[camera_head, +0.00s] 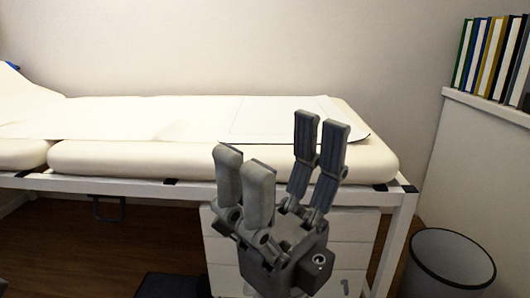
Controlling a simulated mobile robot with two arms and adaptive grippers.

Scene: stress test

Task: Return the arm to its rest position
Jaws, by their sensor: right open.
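My right gripper (280,172) shows large at the middle bottom of the head view, fingers pointing up. It is open, with a clear gap between its finger pairs and nothing between them. It appears in front of the padded examination bed (130,160) and hides part of its edge and the white drawers below. I cannot tell how far it is from the bed. My left gripper is not in view.
White paper (270,120) lies on the bed. White drawers (340,255) stand under it. A round bin (450,262) is at the lower right. Several books (490,55) stand on a white ledge (490,107) at right. A dark item (172,285) is on the floor.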

